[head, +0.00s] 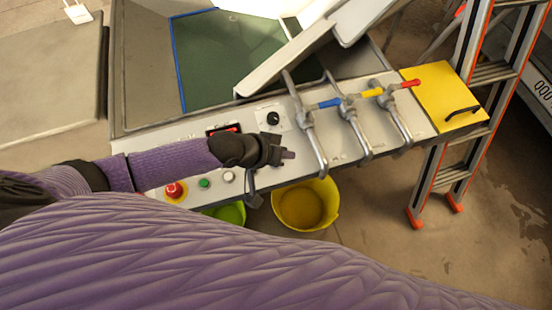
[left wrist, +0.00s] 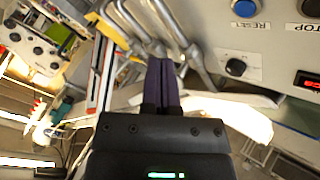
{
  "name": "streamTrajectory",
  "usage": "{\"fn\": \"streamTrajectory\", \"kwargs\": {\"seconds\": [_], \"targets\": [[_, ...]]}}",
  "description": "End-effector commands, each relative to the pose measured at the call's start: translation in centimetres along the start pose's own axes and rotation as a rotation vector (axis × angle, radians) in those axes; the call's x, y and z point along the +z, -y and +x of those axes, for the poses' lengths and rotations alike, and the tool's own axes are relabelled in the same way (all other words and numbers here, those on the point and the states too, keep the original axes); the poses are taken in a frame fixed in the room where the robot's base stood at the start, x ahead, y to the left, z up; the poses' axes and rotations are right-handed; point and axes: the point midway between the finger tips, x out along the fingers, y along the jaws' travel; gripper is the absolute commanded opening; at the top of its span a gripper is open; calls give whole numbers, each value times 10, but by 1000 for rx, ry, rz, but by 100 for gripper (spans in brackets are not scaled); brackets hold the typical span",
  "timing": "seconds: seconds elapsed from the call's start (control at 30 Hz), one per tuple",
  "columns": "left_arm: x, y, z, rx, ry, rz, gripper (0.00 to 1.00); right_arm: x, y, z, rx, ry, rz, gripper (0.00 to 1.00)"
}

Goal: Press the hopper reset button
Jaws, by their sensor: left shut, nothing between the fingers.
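A blue button (left wrist: 244,8) with a RESET label below it is at the top edge of the left wrist view, on the white control panel (head: 150,137). The label does not clearly say hopper. I cannot make out the blue button in the head view, where my left arm and gripper cover part of the panel. My left gripper (head: 288,155) is shut and empty over the panel, left of the levers. Its purple fingers (left wrist: 164,64) show in the left wrist view, apart from the blue button. My right gripper is not in view.
A black knob (head: 273,118) and red display (head: 223,130) are on the panel. Red (head: 174,189), green (head: 204,184) and white (head: 228,177) buttons line its near edge. A yellow bucket (head: 305,205) and ladder (head: 470,110) are nearby.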

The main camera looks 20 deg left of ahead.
Motion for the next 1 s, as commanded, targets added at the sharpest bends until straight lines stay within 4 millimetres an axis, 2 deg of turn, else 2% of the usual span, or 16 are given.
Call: {"fn": "streamTrajectory", "kwargs": {"seconds": [0.03, 0.1, 0.2, 0.63, 0.77, 1.0], "targets": [[-8, 14, -1, -14, -18, -27, 0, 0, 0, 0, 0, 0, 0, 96], [-15, 28, -3, -22, -37, -64, 0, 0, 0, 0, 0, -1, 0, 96], [-20, 37, -5, -29, -54, -90, 0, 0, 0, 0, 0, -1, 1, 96], [-20, 40, -2, -28, -58, -95, 0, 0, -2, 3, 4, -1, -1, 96], [-14, 44, 5, -28, -57, -94, 0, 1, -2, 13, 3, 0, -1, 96], [4, 61, 29, -28, -56, -94, 0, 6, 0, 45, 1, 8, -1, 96]]}}
